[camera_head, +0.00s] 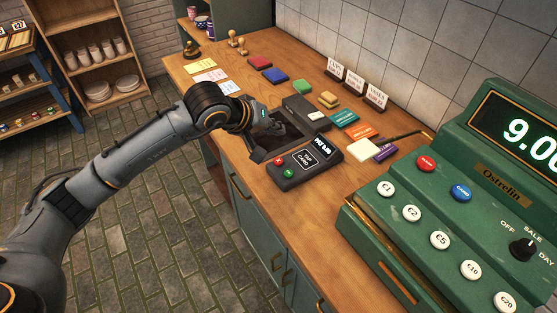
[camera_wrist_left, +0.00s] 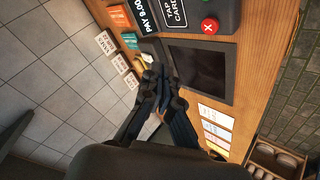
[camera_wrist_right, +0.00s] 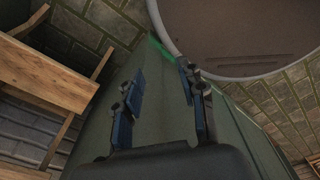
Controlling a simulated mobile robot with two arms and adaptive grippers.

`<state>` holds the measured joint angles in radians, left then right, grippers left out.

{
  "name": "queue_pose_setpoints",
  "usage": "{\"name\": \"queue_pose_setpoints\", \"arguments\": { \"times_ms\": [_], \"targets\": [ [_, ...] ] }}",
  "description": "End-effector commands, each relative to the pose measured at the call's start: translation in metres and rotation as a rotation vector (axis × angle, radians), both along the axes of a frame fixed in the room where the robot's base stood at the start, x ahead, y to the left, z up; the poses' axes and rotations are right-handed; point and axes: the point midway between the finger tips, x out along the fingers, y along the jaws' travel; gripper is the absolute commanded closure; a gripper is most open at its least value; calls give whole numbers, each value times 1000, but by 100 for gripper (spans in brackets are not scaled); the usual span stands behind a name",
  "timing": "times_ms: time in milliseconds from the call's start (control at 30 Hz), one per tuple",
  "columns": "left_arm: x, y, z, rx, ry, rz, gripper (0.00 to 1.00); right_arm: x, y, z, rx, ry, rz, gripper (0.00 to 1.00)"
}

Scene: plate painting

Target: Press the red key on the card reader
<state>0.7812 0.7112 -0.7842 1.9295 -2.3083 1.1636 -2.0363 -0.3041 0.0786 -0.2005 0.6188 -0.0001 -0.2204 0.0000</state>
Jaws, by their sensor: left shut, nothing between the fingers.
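The card reader (camera_head: 322,160) is a dark box lying on the wooden counter, with a "TAP CARD" pad and a lit display. Its red key (camera_head: 278,160) sits at the reader's near left corner, beside a green key (camera_head: 290,174). In the left wrist view the red key (camera_wrist_left: 209,25) carries a white X and is uncovered. My left gripper (camera_head: 274,122) is shut and empty above the dark tray behind the reader, apart from the key. Its closed fingertips show in the left wrist view (camera_wrist_left: 159,76). My right gripper (camera_wrist_right: 158,80) is open and empty, away from the reader.
The dark tray (camera_wrist_left: 228,72) lies right beside the reader. A green cash register (camera_head: 420,215) stands at the right. Coloured cards (camera_head: 362,131), small signs (camera_head: 354,82) and ink pads (camera_head: 275,75) lie toward the wall.

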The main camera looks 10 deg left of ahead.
Motion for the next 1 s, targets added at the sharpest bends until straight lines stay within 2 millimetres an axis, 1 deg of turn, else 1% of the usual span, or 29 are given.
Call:
{"name": "queue_pose_setpoints", "arguments": {
  "times_ms": [33, 367, 400, 500, 700, 1000],
  "targets": [
    [-1, 0, -9, 0, 4, 0, 100, 1, 1, -3, 1, -1, 0, 60],
    [-1, 0, -56, -2, 4, 1, 100, 4, 1, -15, 1, -5, 0, 60],
    [0, 0, -64, -1, 0, -1, 100, 4, 1, -25, 1, -6, 0, 60],
    [0, 0, -73, 0, 0, 0, 100, 5, 1, -35, 1, -7, 0, 60],
    [0, 0, -79, -1, 0, 0, 100, 5, 1, -43, 1, -7, 0, 60],
    [0, 0, -79, -1, 0, 1, 100, 5, 0, -42, 1, -7, -1, 60]
  ]
}}
